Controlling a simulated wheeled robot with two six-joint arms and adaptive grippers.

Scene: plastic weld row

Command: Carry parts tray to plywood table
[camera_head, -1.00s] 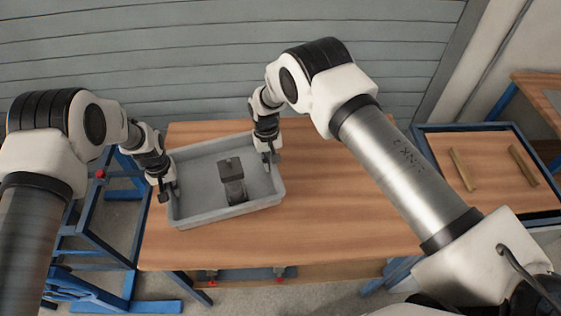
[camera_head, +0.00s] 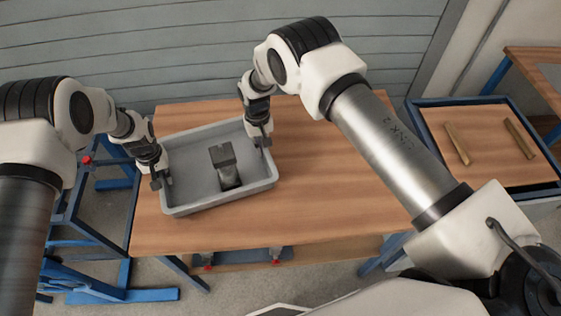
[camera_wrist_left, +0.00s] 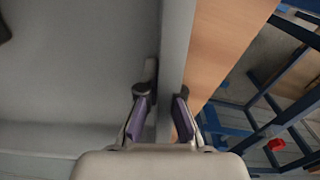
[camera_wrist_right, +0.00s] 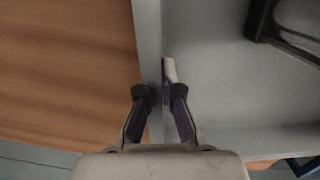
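The parts tray (camera_head: 221,199), a grey open box, is over the brown wood-topped table (camera_head: 330,205) at its left part; I cannot tell whether it rests or is slightly raised. A dark part (camera_head: 224,163) lies inside it. My left gripper (camera_head: 157,180) straddles the tray's left wall, with one finger inside and one outside; the left wrist view shows the fingers (camera_wrist_left: 164,98) closed on the wall. My right gripper (camera_head: 261,137) straddles the right wall at the far corner; the right wrist view shows its fingers (camera_wrist_right: 159,95) closed on that wall.
A blue-framed wood-topped stand (camera_head: 487,170) with two wooden strips is at the right. Blue framework (camera_head: 92,225) stands on the floor at the left. A grey slatted wall (camera_head: 200,50) is behind. The table's middle and right are clear beneath my right arm.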

